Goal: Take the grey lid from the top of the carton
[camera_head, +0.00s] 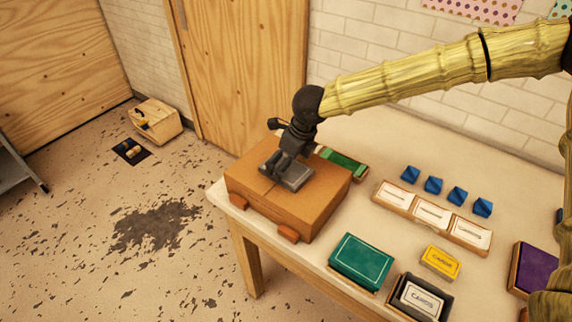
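The brown carton (252,200) stands at the left end of the pale table. The small grey lid (295,181) lies on or just above the carton's top; I cannot tell whether it touches. My dark gripper (279,167) points down at the grey lid and covers part of it. Its fingertips are at the lid, but whether they are open or closed on it is not clear.
A green box (361,260), a yellow box (440,262), a dark open box (419,298) and a white-labelled tray (431,213) are on the table (312,248). Several blue pieces stand behind the tray. A green-topped item (345,160) lies behind the carton.

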